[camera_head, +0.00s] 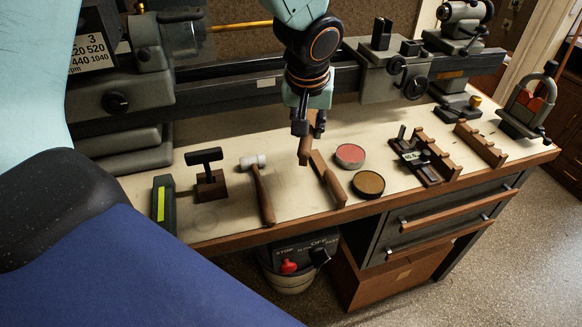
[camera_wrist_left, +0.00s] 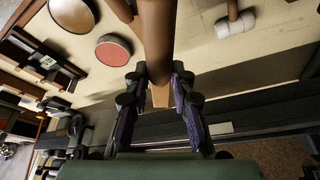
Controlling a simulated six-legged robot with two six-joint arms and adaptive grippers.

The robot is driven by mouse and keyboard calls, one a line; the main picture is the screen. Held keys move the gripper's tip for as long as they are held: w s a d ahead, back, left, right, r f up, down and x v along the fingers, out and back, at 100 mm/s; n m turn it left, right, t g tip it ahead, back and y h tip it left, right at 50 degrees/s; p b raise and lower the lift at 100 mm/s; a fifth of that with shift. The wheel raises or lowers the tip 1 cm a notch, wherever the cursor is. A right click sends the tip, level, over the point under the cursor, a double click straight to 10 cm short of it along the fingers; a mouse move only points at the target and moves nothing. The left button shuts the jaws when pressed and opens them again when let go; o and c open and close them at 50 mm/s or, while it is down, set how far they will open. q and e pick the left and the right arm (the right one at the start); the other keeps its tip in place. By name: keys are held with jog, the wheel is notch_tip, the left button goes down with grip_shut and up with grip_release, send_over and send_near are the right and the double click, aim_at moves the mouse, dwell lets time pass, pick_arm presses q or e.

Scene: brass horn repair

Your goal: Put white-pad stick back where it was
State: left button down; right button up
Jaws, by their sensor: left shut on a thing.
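My left gripper (camera_head: 307,122) points down over the bench in the head view and is shut on a brown wooden stick (camera_head: 304,152). In the left wrist view the stick (camera_wrist_left: 158,42) stands between the fingers of the gripper (camera_wrist_left: 160,92), and a paler tan part shows at the grip. I cannot make out a white pad on it. A second brown stick (camera_head: 328,180) lies on the bench just right of the held one; I cannot tell if they touch. My right gripper is not in view.
A white-headed mallet (camera_head: 264,190) lies to the left, near a dark hammer on a block (camera_head: 210,183). Red (camera_head: 350,156) and brown (camera_head: 369,184) round pads lie to the right. Notched wooden racks (camera_head: 480,144) stand farther right. A lathe (camera_head: 220,92) runs along the back.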

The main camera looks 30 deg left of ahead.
pick_arm(q)
jog(key=a+n, duration=0.2)
jog(key=n+g+y, duration=0.1)
jog(key=n, duration=0.2)
send_over(289, 167)
jog(key=d, duration=0.1)
jog(key=f, duration=0.4)
jog(key=s+f, duration=0.1)
jog(key=f, duration=0.2)
jog(key=shift+d+b, duration=0.1)
jog(key=shift+b, duration=0.2)
jog(key=f, duration=0.2)
jog(key=f+b, duration=0.1)
jog(key=shift+a+f, duration=0.2)
jog(key=shift+f, duration=0.4)
jog(key=shift+w+d, duration=0.1)
jog(key=shift+d, duration=0.05)
